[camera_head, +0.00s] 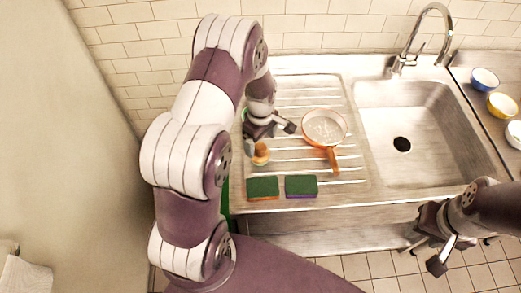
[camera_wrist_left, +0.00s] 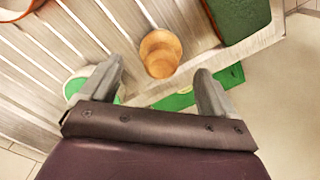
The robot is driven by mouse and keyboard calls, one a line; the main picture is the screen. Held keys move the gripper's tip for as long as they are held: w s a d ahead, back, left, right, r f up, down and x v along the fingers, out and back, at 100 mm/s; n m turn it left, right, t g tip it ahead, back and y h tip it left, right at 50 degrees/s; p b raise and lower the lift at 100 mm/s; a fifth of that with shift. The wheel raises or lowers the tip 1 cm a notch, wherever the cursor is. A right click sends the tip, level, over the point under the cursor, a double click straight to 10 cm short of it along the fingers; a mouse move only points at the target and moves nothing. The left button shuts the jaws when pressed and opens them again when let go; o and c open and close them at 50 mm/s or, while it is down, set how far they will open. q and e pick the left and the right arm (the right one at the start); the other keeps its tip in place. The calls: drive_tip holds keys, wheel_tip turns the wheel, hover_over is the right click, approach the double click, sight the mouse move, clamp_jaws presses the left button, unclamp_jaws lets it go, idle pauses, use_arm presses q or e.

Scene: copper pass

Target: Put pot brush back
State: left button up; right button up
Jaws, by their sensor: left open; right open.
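The pot brush (camera_head: 261,154), a small round wooden piece, stands on the ribbed steel drainboard near its left edge. In the left wrist view the pot brush (camera_wrist_left: 161,52) appears ahead of and between my open fingers, with no finger visibly touching it. My left gripper (camera_head: 271,129) is open and empty just above and behind the brush; its fingers also show in the wrist view (camera_wrist_left: 160,76). My right gripper (camera_head: 424,250) is open and empty in front of the sink. The brush's bristles are not clearly visible.
An orange-handled pan (camera_head: 324,128) lies right of the brush. Two green-topped sponges (camera_head: 262,188) (camera_head: 301,186) lie at the drainboard's front edge. The sink (camera_head: 420,125) is empty; bowls (camera_head: 501,105) stand far right.

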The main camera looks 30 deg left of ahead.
sight(261, 147)
use_arm(q)
wheel_tip(261, 147, up, 6)
drive_tip(key=shift+s+d+r+b, duration=0.15)
drive_tip(key=shift+r+b, duration=0.1)
drive_tip(key=shift+b, duration=0.3)
drive_tip(key=s+d+r+m, duration=0.3)
drive_tip(key=s+d+m, duration=0.1)
drive_tip(key=s+m, duration=0.2)
drive_tip(key=s+d+r+m+t, duration=0.1)
drive_tip(key=s+d+r+m, duration=0.2)
drive_tip(key=s+m, duration=0.4)
drive_tip(key=m, duration=0.2)
drive_tip(key=shift+s+d+m, duration=0.2)
drive_tip(key=shift+d+m, duration=0.1)
drive_tip(key=shift+d, duration=0.1)
drive_tip(key=shift+s, duration=0.1)
